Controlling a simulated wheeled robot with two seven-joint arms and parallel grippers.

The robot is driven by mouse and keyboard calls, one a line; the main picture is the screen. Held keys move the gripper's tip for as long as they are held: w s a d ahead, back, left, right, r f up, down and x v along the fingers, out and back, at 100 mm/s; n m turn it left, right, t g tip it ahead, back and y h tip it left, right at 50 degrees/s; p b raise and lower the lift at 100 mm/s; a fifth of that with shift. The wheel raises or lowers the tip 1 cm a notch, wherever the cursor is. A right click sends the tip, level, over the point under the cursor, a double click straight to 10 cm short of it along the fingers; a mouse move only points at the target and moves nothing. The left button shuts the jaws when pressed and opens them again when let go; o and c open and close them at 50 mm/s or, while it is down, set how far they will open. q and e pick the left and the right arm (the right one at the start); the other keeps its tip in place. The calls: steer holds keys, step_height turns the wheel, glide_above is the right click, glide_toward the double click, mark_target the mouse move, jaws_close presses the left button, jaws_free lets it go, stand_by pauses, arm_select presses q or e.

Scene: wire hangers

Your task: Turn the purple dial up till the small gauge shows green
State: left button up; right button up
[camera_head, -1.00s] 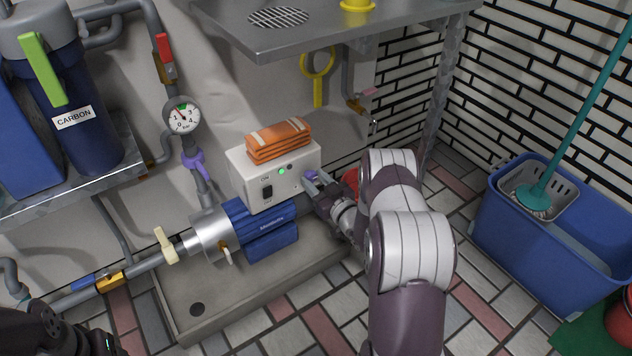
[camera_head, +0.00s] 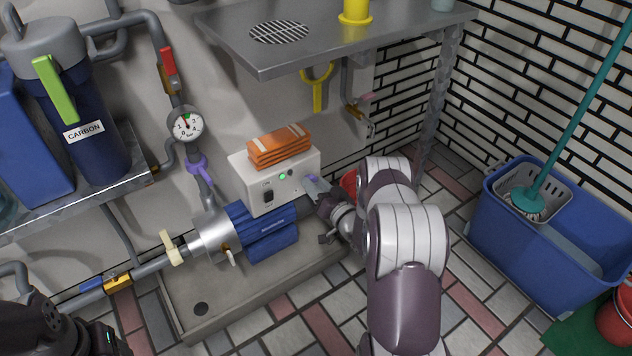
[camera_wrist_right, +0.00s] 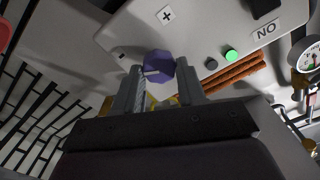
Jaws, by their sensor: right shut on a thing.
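The purple dial (camera_wrist_right: 158,67) sits on the face of a white control box (camera_head: 240,180), beside a plus mark. My right gripper (camera_wrist_right: 160,82) is shut on the dial, one finger on each side. In the head view the right gripper (camera_head: 319,190) reaches the box's right end and hides most of the dial. The small round gauge (camera_head: 187,125) is on the pipe at left, with a green patch near the top of its face. Its needle points upward, but is too small to read exactly. Only a dark part of my left arm shows at lower left.
An orange folded cloth (camera_head: 279,147) lies on the box. A blue pump (camera_head: 262,232) stands below it in a grey tray (camera_head: 180,305). A metal shelf (camera_head: 350,40) hangs above. A blue mop bucket (camera_head: 540,245) stands at right.

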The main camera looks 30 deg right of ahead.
steer(key=shift+m, duration=0.5)
steer(key=shift+f, duration=0.1)
steer(key=o, duration=1)
steer(key=shift+s+p, duration=0.15)
steer(key=shift+p, duration=0.2)
steer(key=s+p, duration=0.2)
steer(key=s, duration=0.2)
steer(key=s+p, duration=0.1)
steer(key=s, duration=0.3)
steer(key=s+d+p, duration=0.1)
steer(key=s+p, duration=0.1)
steer(key=s, duration=0.2)
steer(key=shift+s+p, duration=0.25)
steer(key=shift+p, duration=0.1)
